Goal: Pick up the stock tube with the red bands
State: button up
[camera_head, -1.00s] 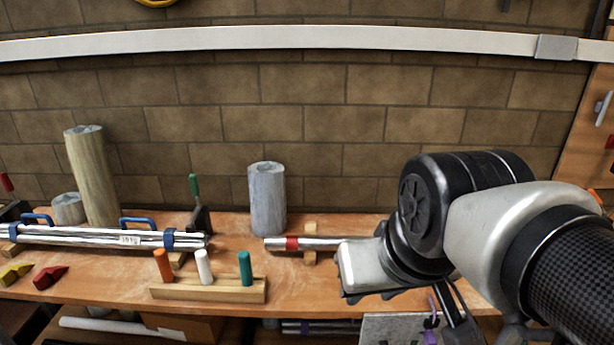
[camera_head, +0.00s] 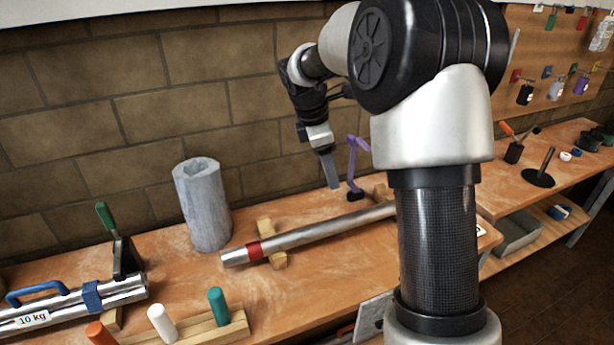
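The stock tube (camera_head: 315,233) is a silvery metal tube lying on the workbench. One red band (camera_head: 254,249) shows near its left end. Its right part is hidden behind my arm, so any other band there is out of sight. It rests across a wooden block (camera_head: 272,243) near the left, and another wooden block (camera_head: 381,192) shows by my arm. My gripper (camera_head: 331,183) points down above the bench, behind the tube in the picture and apart from it. Its fingers overlap from this side, so their opening does not show. I see nothing held in it.
A grey cylinder (camera_head: 203,205) stands left of the tube. A purple bent item (camera_head: 354,160) stands close right of my gripper. A peg rack (camera_head: 190,333) and chrome tubes labelled 10 kg (camera_head: 60,310) lie front left. A brick wall (camera_head: 180,90) is behind.

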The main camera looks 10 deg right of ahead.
jog(key=w+d+f+n, duration=0.2)
jog(key=w+f+n, duration=0.15)
jog(key=f, duration=0.25)
send_over(342, 218)
jog(key=a, duration=0.2)
jog(key=shift+m+g, duration=0.25)
jog(key=shift+g, duration=0.15)
notch_tip(342, 218, down, 11)
jog(key=shift+s+d+f, duration=0.1)
jog(key=shift+f, duration=0.1)
jog(key=shift+p+x, duration=0.55)
jog(key=shift+x, duration=2.45)
jog(key=shift+r, duration=0.15)
grip_shut()
